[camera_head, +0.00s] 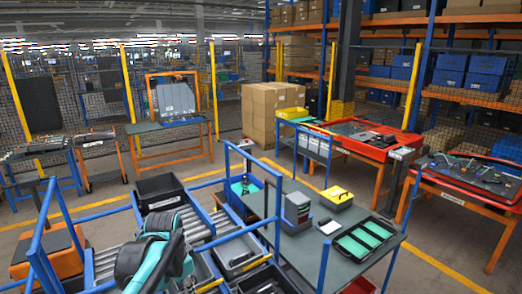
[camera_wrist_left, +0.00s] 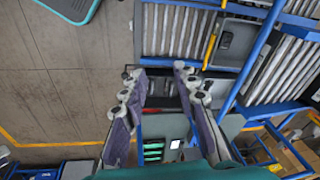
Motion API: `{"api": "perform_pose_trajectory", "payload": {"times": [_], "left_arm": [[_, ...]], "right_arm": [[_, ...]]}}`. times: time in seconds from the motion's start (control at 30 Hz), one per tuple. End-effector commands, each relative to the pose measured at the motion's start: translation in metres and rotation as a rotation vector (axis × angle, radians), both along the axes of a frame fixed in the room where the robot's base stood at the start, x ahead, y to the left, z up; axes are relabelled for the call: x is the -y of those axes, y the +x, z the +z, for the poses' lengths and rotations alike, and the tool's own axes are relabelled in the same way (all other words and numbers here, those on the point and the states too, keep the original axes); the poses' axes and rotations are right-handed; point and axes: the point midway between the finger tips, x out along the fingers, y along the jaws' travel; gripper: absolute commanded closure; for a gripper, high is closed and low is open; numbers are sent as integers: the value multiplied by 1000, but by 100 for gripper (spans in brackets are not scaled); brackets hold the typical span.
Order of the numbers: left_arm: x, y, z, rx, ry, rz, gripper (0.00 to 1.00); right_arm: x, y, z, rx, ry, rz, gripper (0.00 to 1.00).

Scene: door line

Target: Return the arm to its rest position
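My left arm (camera_head: 152,262), teal and black, rises from the bottom edge left of centre in the head view, over the roller conveyor (camera_head: 205,232). Its fingertips cannot be made out there. In the left wrist view my left gripper (camera_wrist_left: 157,74) has its two purple-grey fingers spread apart, with nothing held between them. Beyond the fingers are conveyor rollers (camera_wrist_left: 178,30) and a dark bin. My right arm and right gripper show in neither view.
A black bin (camera_head: 160,192) sits on the conveyor. Blue rails (camera_head: 277,215) stand close around my arm. Open floor (camera_wrist_left: 55,95) lies left in the wrist view.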

Motion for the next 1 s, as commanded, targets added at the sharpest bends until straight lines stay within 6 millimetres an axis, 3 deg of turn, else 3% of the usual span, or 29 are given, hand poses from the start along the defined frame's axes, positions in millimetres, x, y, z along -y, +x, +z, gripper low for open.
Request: {"api": "perform_pose_trajectory", "payload": {"times": [0.03,0.1,0.27,0.4,0.6,0.8,1.0], "left_arm": [[4,-16,-32,31,-8,44,71],[8,-34,-55,78,-24,112,71],[17,-75,-113,182,-73,263,71],[24,-108,-171,271,-132,391,71],[30,-144,-244,370,-221,540,71],[32,-157,-274,415,-271,608,71],[33,-158,-273,421,-277,617,71]], "right_arm": [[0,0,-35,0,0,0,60],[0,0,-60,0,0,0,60],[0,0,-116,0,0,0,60],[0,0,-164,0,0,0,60],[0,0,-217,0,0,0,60],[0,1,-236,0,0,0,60],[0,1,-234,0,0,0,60]]}}
